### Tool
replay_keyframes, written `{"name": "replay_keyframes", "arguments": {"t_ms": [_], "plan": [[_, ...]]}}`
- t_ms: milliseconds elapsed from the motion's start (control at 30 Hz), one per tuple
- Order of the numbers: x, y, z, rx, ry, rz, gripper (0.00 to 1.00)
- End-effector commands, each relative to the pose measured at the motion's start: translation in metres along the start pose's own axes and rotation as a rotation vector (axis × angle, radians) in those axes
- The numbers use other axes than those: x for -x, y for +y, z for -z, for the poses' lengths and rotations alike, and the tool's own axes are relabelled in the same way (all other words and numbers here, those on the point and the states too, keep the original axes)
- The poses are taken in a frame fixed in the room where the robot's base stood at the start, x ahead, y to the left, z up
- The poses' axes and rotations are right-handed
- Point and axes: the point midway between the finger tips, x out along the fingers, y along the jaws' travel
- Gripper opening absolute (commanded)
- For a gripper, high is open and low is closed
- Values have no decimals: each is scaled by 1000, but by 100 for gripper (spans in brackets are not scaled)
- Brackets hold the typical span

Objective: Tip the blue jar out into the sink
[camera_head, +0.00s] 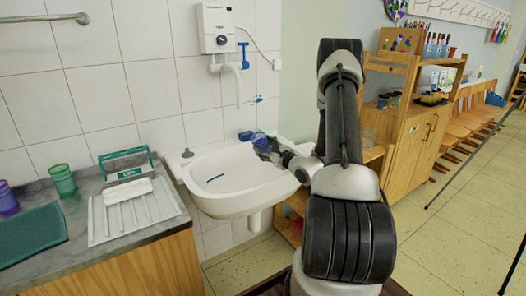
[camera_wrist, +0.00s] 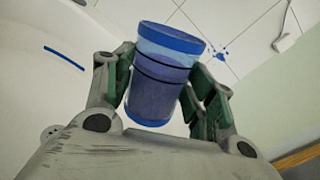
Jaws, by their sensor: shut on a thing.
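The blue jar (camera_wrist: 165,75) is a see-through cup with a solid blue rim, dark bands and a darker filling inside. My gripper (camera_wrist: 163,92) is shut on it, with green-padded fingers on either side. In the head view the jar (camera_head: 261,139) is small at the back right of the sink, partly hidden by my gripper (camera_head: 270,150). The jar looks tilted, but I cannot tell how far. The white sink (camera_head: 215,198) is wall-mounted, with a blue strip (camera_head: 215,178) lying in its basin. The strip also shows in the wrist view (camera_wrist: 63,57). No liquid is seen running out.
A grey counter (camera_head: 85,259) at left carries a white drainer (camera_head: 128,213), a green cup (camera_head: 62,180), a purple cup (camera_head: 7,199) and a green mat (camera_head: 30,236). A water heater (camera_head: 219,28) with a spout hangs above the sink. A wooden shelf (camera_head: 399,148) stands right.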

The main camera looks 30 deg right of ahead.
Motion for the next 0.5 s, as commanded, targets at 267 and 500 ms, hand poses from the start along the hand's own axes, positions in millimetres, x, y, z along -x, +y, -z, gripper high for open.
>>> {"name": "replay_keyframes", "arguments": {"t_ms": [267, 500], "plan": [[0, -2, 10, 527, 1, -1, 25], [0, 10, 19, 955, 0, -1, 25]]}}
